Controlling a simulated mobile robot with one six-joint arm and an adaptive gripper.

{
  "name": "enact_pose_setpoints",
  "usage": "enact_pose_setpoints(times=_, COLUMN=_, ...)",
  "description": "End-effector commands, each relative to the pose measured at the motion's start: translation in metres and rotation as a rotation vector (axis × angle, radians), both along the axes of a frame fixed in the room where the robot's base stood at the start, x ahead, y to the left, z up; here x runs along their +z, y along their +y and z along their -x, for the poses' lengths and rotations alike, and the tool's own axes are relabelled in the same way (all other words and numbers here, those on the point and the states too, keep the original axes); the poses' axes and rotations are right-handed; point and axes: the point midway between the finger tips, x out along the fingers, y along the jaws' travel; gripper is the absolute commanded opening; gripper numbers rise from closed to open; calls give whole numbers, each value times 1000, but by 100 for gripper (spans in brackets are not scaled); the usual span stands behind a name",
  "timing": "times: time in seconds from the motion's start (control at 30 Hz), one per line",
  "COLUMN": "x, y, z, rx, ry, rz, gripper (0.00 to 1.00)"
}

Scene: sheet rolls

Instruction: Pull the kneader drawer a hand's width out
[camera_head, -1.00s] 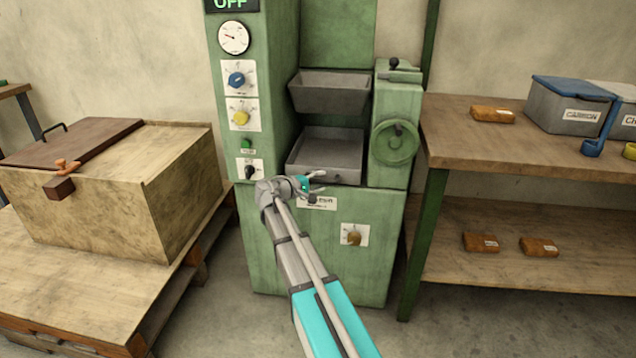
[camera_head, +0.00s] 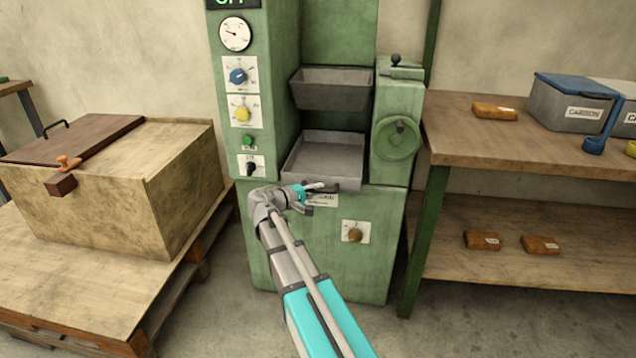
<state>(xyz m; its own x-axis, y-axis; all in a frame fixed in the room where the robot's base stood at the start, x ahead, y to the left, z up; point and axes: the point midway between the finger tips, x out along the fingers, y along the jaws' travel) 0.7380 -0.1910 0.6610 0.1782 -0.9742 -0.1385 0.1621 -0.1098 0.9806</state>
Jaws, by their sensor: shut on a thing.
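The kneader drawer (camera_head: 325,152) is a grey, shallow, empty-looking tray in the lower opening of the green kneader (camera_head: 330,240). Its front stands out a little past the green face below it. A label below the drawer is partly covered by my gripper.
A grey hopper (camera_head: 333,88) sits above the drawer and a green handwheel (camera_head: 396,138) to its right. A wooden crate (camera_head: 110,190) stands on a pallet at left. A wooden shelf (camera_head: 530,150) stands at right. Floor in front is open.

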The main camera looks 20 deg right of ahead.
Motion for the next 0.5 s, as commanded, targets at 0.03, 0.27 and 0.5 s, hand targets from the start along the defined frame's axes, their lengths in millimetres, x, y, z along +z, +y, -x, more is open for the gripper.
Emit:
enact_pose_setpoints(times=0.03, x=0, y=5, z=9, rx=2, ry=0, rz=1, gripper=0)
enact_pose_setpoints(times=0.27, x=0, y=8, z=12, rx=0, ry=0, rz=0, gripper=0)
enact_pose_setpoints(times=0.5, x=0, y=8, z=12, rx=0, ry=0, rz=1, gripper=40)
